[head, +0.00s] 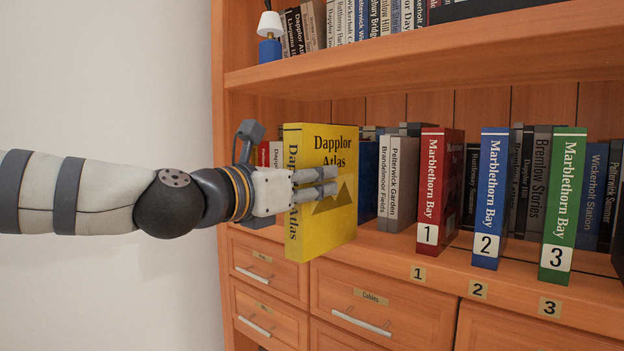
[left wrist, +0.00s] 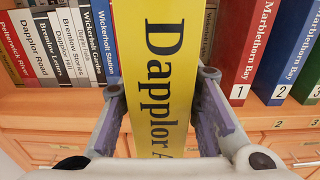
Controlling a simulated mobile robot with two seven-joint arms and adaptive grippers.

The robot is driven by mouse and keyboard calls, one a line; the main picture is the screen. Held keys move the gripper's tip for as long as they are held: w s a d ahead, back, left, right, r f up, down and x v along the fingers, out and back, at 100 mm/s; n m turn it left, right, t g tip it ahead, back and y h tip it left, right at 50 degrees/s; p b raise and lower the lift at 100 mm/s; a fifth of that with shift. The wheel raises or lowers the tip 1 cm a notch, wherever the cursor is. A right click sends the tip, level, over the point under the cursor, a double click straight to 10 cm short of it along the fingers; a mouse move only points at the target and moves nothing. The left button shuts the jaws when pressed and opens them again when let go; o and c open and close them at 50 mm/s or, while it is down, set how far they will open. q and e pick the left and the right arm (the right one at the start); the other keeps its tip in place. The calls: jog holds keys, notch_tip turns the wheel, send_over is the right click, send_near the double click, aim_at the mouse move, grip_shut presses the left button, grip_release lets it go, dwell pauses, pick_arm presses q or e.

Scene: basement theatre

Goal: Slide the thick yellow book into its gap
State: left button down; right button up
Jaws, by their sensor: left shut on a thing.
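The thick yellow book (head: 335,145), titled Dapplor Atlas, is upright at the front of the middle shelf, its spine facing out and its lower end out past the shelf edge. My left gripper (head: 312,186) is shut on it, with fingers on both sides of the spine. In the left wrist view the book (left wrist: 162,60) stands between the two fingers (left wrist: 162,95). The gap itself is not clearly visible; the book covers part of the row behind it. My right gripper is out of view.
Right of the yellow book are a blue book (head: 368,180), a white book (head: 384,184) and a grey book (head: 403,184). Red (head: 432,190), blue (head: 489,195) and green (head: 563,205) numbered volumes stand farther forward. The shelf above (head: 420,58) overhangs; drawers (head: 380,300) lie below.

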aim_at(352, 170)
pick_arm(q)
jog(key=x, duration=0.3)
jog(key=b+x, duration=0.1)
jog(key=x, duration=0.1)
jog(key=shift+w+d+r, duration=0.25)
jog(key=shift+w, duration=0.1)
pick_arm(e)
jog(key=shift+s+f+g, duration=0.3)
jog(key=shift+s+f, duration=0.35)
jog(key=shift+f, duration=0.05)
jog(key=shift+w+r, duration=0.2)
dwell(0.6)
pick_arm(q)
jog(key=shift+b+x, duration=0.4)
jog(key=shift+x, duration=2.5)
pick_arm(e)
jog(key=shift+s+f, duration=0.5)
pick_arm(q)
jog(key=shift+x, duration=1.55)
jog(key=c, duration=1.1)
grip_release()
jog(key=shift+f, duration=0.1)
jog(key=shift+w+f, duration=0.1)
jog(key=shift+f, duration=0.1)
